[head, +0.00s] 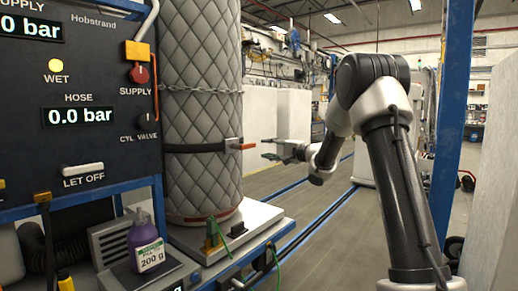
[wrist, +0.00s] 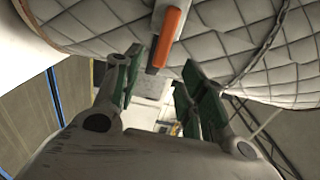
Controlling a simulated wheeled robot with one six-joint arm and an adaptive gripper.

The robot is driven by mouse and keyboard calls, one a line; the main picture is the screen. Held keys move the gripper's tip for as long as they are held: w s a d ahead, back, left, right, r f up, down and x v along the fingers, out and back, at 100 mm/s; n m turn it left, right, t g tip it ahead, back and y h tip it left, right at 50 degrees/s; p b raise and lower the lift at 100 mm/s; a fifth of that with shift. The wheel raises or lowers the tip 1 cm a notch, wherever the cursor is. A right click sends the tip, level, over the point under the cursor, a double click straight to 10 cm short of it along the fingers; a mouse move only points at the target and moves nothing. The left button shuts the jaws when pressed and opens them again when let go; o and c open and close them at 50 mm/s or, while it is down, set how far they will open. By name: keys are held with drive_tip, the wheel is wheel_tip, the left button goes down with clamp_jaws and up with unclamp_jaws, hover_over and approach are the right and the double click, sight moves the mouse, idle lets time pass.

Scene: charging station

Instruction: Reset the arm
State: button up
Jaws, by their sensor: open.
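My gripper (head: 272,148) is at the end of my arm, in the middle of the head view, with its fingers pointing left toward the quilted cylinder (head: 200,110). In the wrist view my gripper (wrist: 153,90) has its two green-padded fingers spread apart, with nothing between them. The orange-tipped lever (head: 243,146) on the black strap around the cylinder is close to the fingertips in the head view. The lever (wrist: 172,35) shows just beyond the fingers in the wrist view. It looks apart from them.
The control panel (head: 88,140) with gauges and valves stands at the left. A purple bottle (head: 143,240) stands on a scale below it. A chain (head: 200,89) crosses the cylinder. A blue post (head: 453,120) stands at the right. The floor (head: 290,175) behind my gripper looks clear.

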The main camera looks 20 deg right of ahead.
drive_tip(key=shift+v, duration=1.2)
